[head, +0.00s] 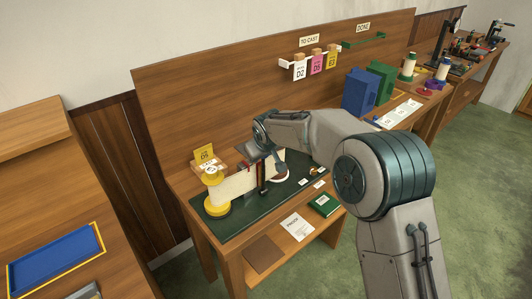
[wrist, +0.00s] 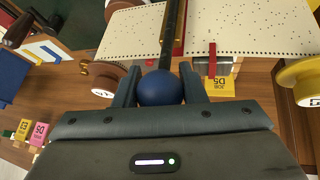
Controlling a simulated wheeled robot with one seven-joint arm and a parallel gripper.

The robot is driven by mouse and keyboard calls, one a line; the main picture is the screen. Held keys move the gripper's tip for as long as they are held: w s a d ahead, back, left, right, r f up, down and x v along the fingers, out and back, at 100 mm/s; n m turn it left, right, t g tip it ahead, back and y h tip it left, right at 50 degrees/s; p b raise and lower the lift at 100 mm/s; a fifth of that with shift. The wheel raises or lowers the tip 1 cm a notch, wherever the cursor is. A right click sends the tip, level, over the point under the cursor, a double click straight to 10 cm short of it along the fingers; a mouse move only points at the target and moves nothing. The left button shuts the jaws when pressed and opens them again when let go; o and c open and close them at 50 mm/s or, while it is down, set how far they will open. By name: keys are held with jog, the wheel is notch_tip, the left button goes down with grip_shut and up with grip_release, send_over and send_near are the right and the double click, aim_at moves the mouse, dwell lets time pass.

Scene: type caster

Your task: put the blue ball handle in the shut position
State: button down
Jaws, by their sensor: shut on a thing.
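The blue ball handle (wrist: 161,88) sits between the two fingers of my gripper (wrist: 160,92) in the wrist view, and the fingers are shut on it from both sides. A dark lever rod (wrist: 174,38) runs from the ball up past a punched paper strip (wrist: 235,28). In the head view my gripper (head: 262,158) is at the caster machine on the green mat, above the paper strip (head: 236,184). The ball is hidden there by my gripper. I cannot tell the lever's exact position.
A yellow spool (head: 217,195) holds the strip's left end on the green mat (head: 235,226). A yellow card (head: 205,155) stands behind it. Blue (head: 360,92) and green (head: 381,80) boxes stand at the right.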

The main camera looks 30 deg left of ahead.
jog(key=shift+a, duration=0.2)
dwell(0.3)
jog(key=c, duration=0.9)
grip_release()
jog(key=shift+f, duration=0.1)
jog(key=shift+s+a, duration=0.1)
jog(key=shift+r+p, duration=0.3)
jog(key=shift+r, duration=0.3)
jog(key=p+v, duration=0.1)
jog(key=v, duration=0.6)
jog(key=shift+d, duration=0.25)
